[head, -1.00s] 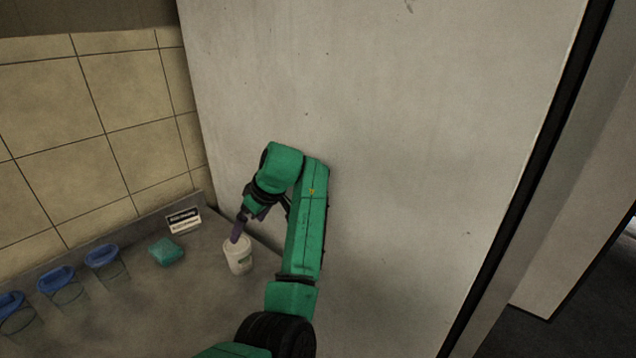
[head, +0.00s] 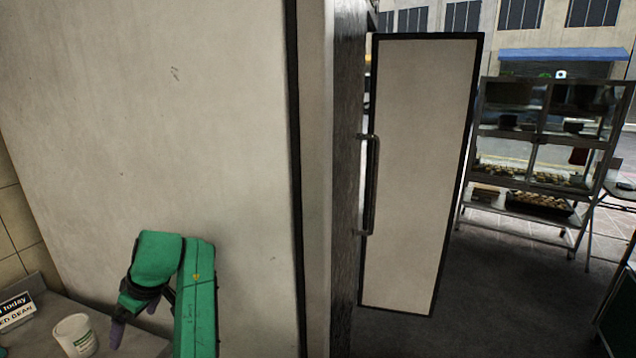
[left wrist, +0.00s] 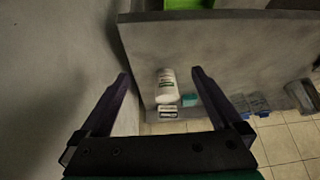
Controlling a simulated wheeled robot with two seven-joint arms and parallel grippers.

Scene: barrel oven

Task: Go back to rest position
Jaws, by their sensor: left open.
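My left gripper (head: 116,334) is at the lower left of the head view, on a green arm in front of a pale wall panel. It points down beside a white tub (head: 75,335) on the counter and is apart from it. In the left wrist view the two dark fingers (left wrist: 160,82) are spread wide with nothing held between them. The white tub (left wrist: 166,84) shows beyond the fingers in that view. My right gripper is in neither view.
A small sign (head: 16,312) stands on the grey counter (head: 140,343). The pale panel (head: 200,120) rises close behind my left arm. A door with a long handle (head: 368,185) stands open on the right. Beyond it are dark floor and a shelf rack (head: 545,140) with trays.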

